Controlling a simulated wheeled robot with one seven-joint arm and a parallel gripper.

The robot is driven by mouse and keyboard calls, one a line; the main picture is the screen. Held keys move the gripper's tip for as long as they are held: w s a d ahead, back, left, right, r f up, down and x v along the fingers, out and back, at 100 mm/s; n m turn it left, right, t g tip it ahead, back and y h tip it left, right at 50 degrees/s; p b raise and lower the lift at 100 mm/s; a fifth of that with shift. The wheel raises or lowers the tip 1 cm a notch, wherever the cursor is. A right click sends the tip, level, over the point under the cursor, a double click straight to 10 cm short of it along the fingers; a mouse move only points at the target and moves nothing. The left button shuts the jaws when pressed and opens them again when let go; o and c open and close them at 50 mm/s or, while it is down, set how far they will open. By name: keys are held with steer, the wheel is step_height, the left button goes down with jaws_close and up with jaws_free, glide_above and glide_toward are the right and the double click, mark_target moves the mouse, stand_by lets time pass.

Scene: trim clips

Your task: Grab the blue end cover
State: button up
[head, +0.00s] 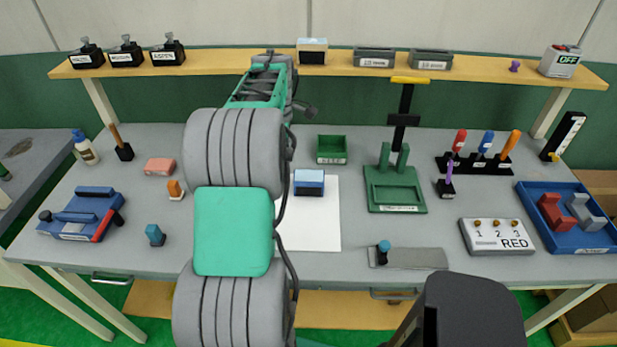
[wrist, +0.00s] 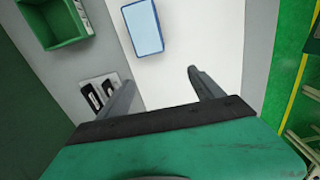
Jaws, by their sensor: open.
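A small dark-blue piece (head: 155,235), which looks like the blue end cover, stands on the grey table at the front left. A similar orange piece (head: 175,190) stands behind it. A blue block with a pale top (head: 309,185) sits on a white sheet (head: 322,230) in the middle; it also shows in the wrist view (wrist: 143,27). My gripper (wrist: 163,88) is open and empty above the sheet, its fingers apart and short of the block. The small blue piece is not in the wrist view. In the head view my arm hides the gripper.
A green bin (head: 331,158) stands behind the sheet, with a green fixture (head: 395,195) to its right. A pink block (head: 160,166) and a blue tool (head: 82,215) are at the left. Two dark clips (wrist: 100,92) lie beside the sheet. A shelf (head: 225,66) spans the back.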

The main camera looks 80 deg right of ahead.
glide_above(309, 175)
steer(key=shift+s+f, duration=0.15)
steer(key=shift+f, duration=0.45)
step_height(309, 175, down, 8)
steer(key=shift+r+p, duration=0.2)
steer(key=shift+p, duration=1.05)
steer(key=c, duration=1.6)
